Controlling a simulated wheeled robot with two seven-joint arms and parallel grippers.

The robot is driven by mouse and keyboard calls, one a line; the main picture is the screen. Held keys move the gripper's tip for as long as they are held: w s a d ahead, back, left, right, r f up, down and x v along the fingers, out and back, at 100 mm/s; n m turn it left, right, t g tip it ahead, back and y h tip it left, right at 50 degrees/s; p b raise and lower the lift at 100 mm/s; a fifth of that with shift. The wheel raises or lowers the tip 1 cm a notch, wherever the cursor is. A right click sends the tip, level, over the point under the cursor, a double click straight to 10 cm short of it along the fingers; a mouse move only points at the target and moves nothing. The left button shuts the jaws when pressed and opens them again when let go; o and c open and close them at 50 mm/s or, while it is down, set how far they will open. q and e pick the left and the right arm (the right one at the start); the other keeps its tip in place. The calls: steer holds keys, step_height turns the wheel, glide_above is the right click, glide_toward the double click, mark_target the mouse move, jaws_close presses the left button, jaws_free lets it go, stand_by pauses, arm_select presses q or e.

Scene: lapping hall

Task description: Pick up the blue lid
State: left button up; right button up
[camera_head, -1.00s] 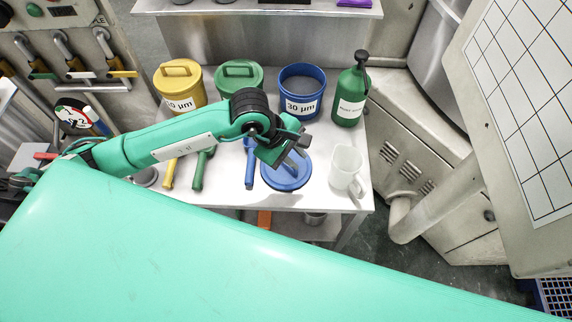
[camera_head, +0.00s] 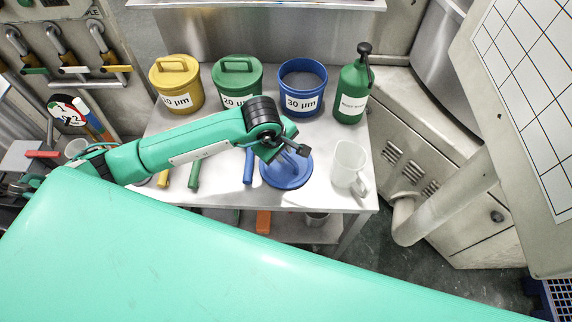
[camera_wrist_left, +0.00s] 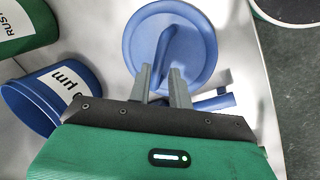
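The blue lid (camera_head: 287,172) lies flat on the metal table near its front edge, with its raised bar handle facing up. My left gripper (camera_head: 293,150) is over the lid's upper part and hides some of it. In the left wrist view the lid (camera_wrist_left: 202,40) is ahead of my left gripper (camera_wrist_left: 163,72). Its two fingers are apart, and the near end of the lid's handle shows between their tips. I cannot tell whether they touch it. Nothing is held. The right gripper is not in view.
Behind the lid stand a yellow pot (camera_head: 177,88), a green pot (camera_head: 238,90), an open blue pot (camera_head: 303,98) and a green bottle (camera_head: 352,88). A clear jug (camera_head: 348,165) stands right of the lid. A blue handled tool (camera_head: 248,166) lies left of it.

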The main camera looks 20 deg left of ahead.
mark_target(285, 155)
arm_select(q)
steer(key=b+x, duration=0.1)
steer(key=x, duration=0.3)
steer(key=shift+w+a+f+b, duration=0.1)
steer(key=shift+w+f+b, duration=0.2)
steer(key=shift+b, duration=0.1)
steer(key=shift+s, duration=0.1)
jaws_close()
steer(key=shift+r, duration=0.15)
